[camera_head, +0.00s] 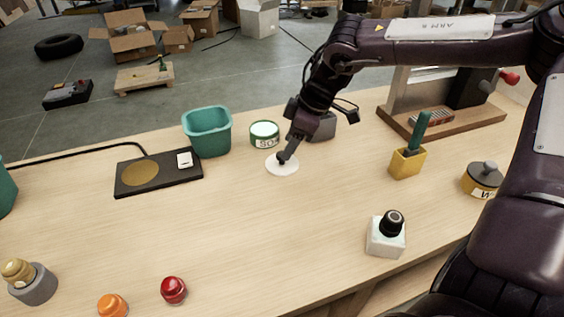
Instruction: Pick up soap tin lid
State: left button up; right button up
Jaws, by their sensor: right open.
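A flat white disc (283,168), which looks like the soap tin lid, lies on the wooden worktop near the middle. Just behind it to the left stands a green round tin (265,133) with a white top and a partly readable label starting "SO". My right gripper (286,155) reaches down from the upper right, its fingertips at the white disc and covering part of its far edge. It is open; I cannot tell whether a finger touches the disc. My left gripper is not in view.
A teal bin (207,133) and a black board (150,173) with a gold circle stand left of the tin. A yellow pot (407,163) with a green-handled tool and a white block (386,238) with a black knob stand right. The worktop's centre front is clear.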

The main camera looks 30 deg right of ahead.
jog(key=shift+x, duration=1.7)
jog(key=shift+d, duration=0.15)
jog(key=c, duration=1.1)
jog(key=shift+w, duration=0.1)
